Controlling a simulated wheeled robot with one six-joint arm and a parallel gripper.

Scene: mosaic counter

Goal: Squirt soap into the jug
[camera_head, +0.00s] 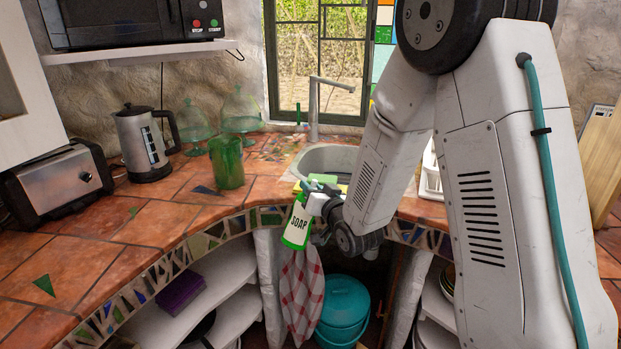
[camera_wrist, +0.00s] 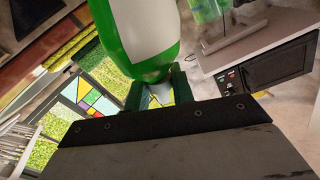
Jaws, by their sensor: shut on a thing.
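A white and green soap bottle (camera_head: 299,222) with a spray-type top is held in front of the counter edge, tilted a little. My gripper (camera_head: 322,209) is shut on its upper part. In the wrist view the bottle (camera_wrist: 138,35) fills the top middle, and my gripper's dark green fingers (camera_wrist: 158,92) close around it. The green glass jug (camera_head: 227,163) stands upright on the tiled counter, left of and behind the bottle, apart from it. The inside of the jug cannot be made out.
A kettle (camera_head: 145,143), a toaster (camera_head: 57,182) and glass domes (camera_head: 240,112) stand on the counter (camera_head: 125,232). The sink (camera_head: 326,157) with its tall tap (camera_head: 315,105) is behind the bottle. A checked cloth (camera_head: 302,290) hangs below. The counter left of the jug's front is clear.

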